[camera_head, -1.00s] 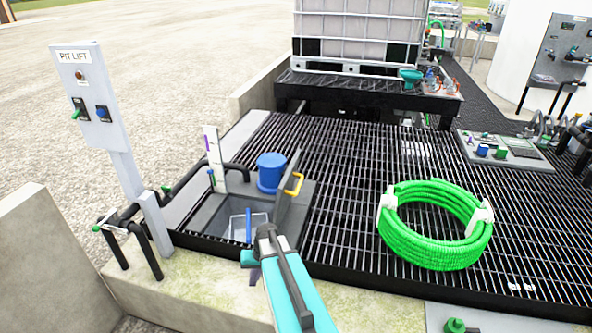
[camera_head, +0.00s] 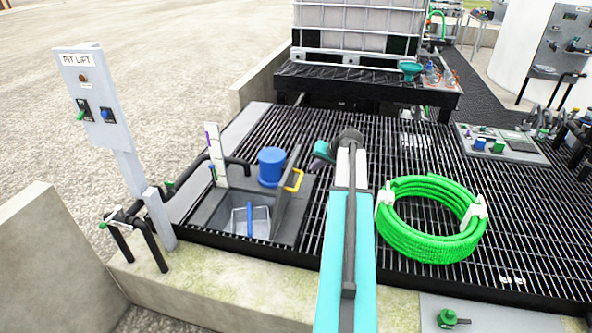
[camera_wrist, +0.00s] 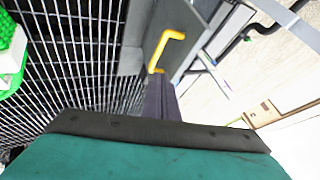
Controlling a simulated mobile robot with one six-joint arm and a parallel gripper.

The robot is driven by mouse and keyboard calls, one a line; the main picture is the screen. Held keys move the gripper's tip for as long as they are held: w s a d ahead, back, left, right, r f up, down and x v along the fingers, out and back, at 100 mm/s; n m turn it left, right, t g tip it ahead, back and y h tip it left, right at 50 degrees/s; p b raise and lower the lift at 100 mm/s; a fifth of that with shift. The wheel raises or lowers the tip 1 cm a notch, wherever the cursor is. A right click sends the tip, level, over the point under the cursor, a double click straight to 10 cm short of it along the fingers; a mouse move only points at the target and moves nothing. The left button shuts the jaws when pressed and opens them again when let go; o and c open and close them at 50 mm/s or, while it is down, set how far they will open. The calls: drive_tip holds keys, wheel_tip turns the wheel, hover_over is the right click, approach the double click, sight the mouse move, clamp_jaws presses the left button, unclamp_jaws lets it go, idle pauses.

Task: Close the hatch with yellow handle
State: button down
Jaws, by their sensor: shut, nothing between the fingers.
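The hatch lid (camera_head: 290,210) is a grey panel standing tilted up at the right side of a square pit opening (camera_head: 207,207). Its yellow handle (camera_head: 293,181) sticks out from the lid's right face; it also shows in the wrist view (camera_wrist: 164,48). My gripper (camera_head: 318,158) is beyond the end of my teal arm, just right of the lid and slightly above the handle in the head view. In the wrist view its dark fingers (camera_wrist: 158,80) are shut and empty, close to the handle's lower end. I cannot tell whether they touch it.
A blue bucket (camera_head: 271,166) stands behind the opening, and a clear bin (camera_head: 250,221) sits inside it. A green hose coil (camera_head: 430,250) lies on the grating to the right. The pit lift post (camera_head: 126,165) and pipes stand at left.

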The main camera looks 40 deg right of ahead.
drive_tip(key=shift+w+f, duration=0.1)
idle(0.3)
drive_tip(key=w+a+f+p, duration=0.1)
drive_tip(key=w+f+p, duration=0.4)
drive_tip(key=w, duration=0.4)
drive_tip(key=shift+w+a+f, duration=0.2)
drive_tip(key=shift+w+f, duration=0.1)
drive_tip(key=shift+f, duration=0.6)
drive_tip(key=shift+d, duration=0.2)
drive_tip(key=shift+a, duration=0.15)
drive_tip(key=shift+w, duration=0.1)
